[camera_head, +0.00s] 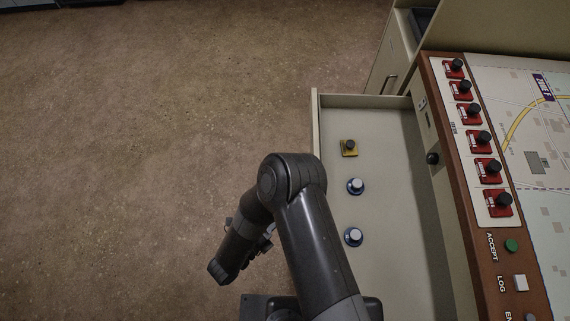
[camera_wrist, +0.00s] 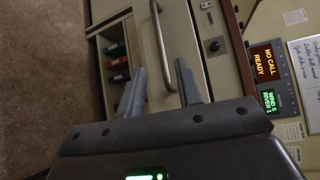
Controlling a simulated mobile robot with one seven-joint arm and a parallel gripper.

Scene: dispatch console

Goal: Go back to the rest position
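My arm stands folded in front of the open drawer (camera_head: 385,125) in the head view, with the elbow up and the forearm bent down to the left. The fingers are not clear there. In the wrist view my gripper (camera_wrist: 160,68) has its two fingers apart with nothing held between them. A long metal drawer handle (camera_wrist: 161,45) shows behind the fingers, and I cannot tell how near it is.
The console (camera_head: 483,238) at right carries several red-based knobs, a green button (camera_head: 511,245) and a map (camera_head: 540,170). Open floor (camera_head: 150,130) lies to the left.

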